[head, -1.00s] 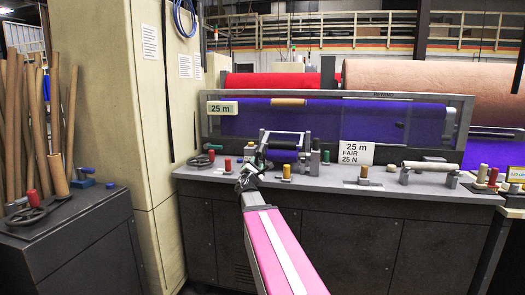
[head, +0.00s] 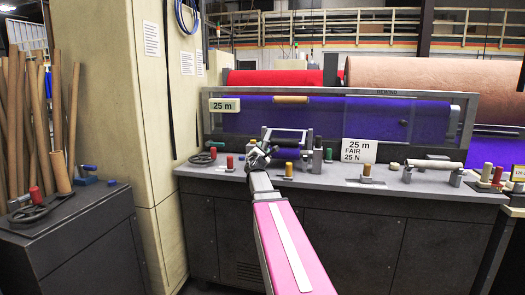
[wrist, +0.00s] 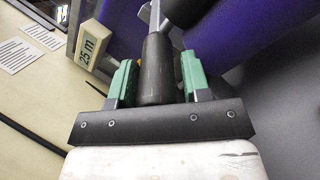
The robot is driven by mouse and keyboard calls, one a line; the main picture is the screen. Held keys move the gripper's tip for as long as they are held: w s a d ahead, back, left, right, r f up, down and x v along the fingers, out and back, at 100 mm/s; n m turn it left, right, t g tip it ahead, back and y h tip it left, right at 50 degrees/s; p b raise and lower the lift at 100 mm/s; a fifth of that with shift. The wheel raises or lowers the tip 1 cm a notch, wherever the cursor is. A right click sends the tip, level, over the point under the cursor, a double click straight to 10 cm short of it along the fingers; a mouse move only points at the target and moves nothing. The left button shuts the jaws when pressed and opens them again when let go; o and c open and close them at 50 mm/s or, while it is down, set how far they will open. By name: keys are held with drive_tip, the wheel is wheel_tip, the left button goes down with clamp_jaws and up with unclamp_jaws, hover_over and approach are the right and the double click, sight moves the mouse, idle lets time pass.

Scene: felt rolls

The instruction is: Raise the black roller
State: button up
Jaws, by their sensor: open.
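The black roller (head: 290,134) lies across its small stand on the grey bench top, in the middle of the head view. My gripper (head: 260,153) is at its left end, partly hidden by my own arm. In the wrist view, my open gripper (wrist: 159,68) has its two green-padded fingers on either side of a black cylindrical grip (wrist: 157,70) on a thin grey rod. A gap shows on the right of the grip; on the left the gap is narrow. A dark rounded part (wrist: 187,12) shows beyond, likely the roller.
A purple felt roll (head: 345,117) runs behind a clear guard. Colored knobs, a 25 m FAIR card (head: 359,151) and a pale bar (head: 434,163) stand on the bench. A cream cabinet (head: 150,110) and a cart with a handwheel (head: 30,211) are at left.

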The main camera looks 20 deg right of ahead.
clamp_jaws()
drive_tip(key=shift+r, duration=0.15)
